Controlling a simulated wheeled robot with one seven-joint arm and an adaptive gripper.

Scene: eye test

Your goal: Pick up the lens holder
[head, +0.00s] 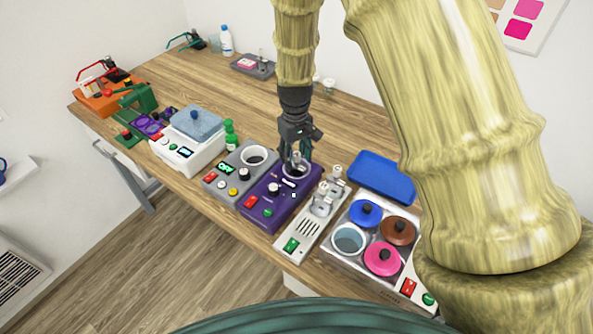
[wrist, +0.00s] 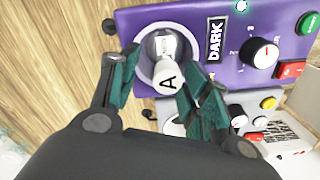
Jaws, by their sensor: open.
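A shiny metal piece with a white end marked "A" (wrist: 168,78) sits in the round white-rimmed well of a purple device (wrist: 190,18). It looks like the lens holder, though I cannot be sure. My gripper (wrist: 158,82) is open, with its green fingers on either side of this piece; I cannot tell whether they touch it. In the head view, my gripper (head: 299,158) points down over the well of the purple device (head: 262,200). The piece is small and partly hidden there.
A grey device (head: 222,178) stands left of the purple one. A white device (head: 300,232) with metal pieces (head: 322,203) stands close on the right. Beyond it are a tray of coloured-lidded pots (head: 381,259) and a blue tray (head: 380,176).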

